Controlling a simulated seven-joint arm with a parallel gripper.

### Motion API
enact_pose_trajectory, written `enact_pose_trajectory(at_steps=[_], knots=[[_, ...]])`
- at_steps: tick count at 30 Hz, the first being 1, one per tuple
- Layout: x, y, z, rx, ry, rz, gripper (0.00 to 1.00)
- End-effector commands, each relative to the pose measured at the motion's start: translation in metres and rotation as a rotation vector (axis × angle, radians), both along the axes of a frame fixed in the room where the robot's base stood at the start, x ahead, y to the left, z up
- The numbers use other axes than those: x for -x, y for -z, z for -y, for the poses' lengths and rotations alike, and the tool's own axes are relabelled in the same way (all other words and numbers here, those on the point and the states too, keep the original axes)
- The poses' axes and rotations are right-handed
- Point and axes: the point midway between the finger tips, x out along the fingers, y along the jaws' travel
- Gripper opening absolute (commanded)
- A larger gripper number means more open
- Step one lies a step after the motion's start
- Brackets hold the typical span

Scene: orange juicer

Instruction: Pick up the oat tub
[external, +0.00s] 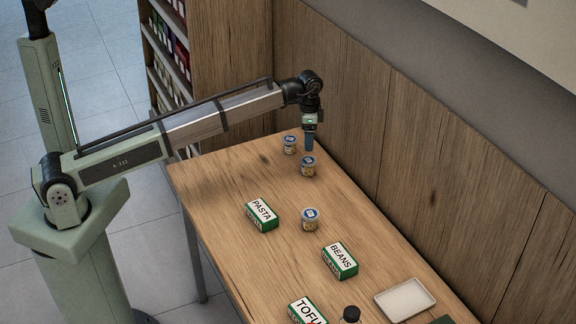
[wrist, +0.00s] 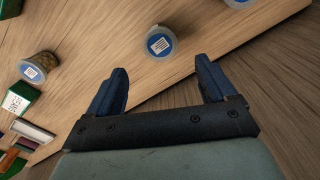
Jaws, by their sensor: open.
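Three small clear tubs with blue and white labelled lids stand on the wooden table; I cannot read which one is oats. One is near the far corner (external: 289,145), one is just below my gripper (external: 308,166), and one is further forward beside the boxes (external: 310,219). My gripper (external: 309,148) points down above the far end of the table. In the wrist view its two blue fingers (wrist: 161,66) are apart with nothing between them. A tub (wrist: 160,42) lies just beyond the fingertips; another tub (wrist: 38,67) is at left, and a third (wrist: 238,2) is cut off at the top.
Green and white boxes marked PASTA (external: 261,214), BEANS (external: 340,260) and TOFU (external: 307,311) stand nearer the front. A pale tray (external: 405,300) and a dark-capped bottle (external: 350,314) are at the lower right. A wooden panel wall (external: 410,150) runs along the table's right side.

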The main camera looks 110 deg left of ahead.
Motion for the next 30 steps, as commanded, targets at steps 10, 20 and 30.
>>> enact_pose_trajectory(at_steps=[10,20,30], knots=[[-0.019,0.000,0.021,0.000,0.034,0.001,0.84],[-0.083,-0.009,0.129,-0.009,0.187,0.010,0.84],[-0.103,-0.015,0.209,-0.013,0.302,0.018,0.84]])
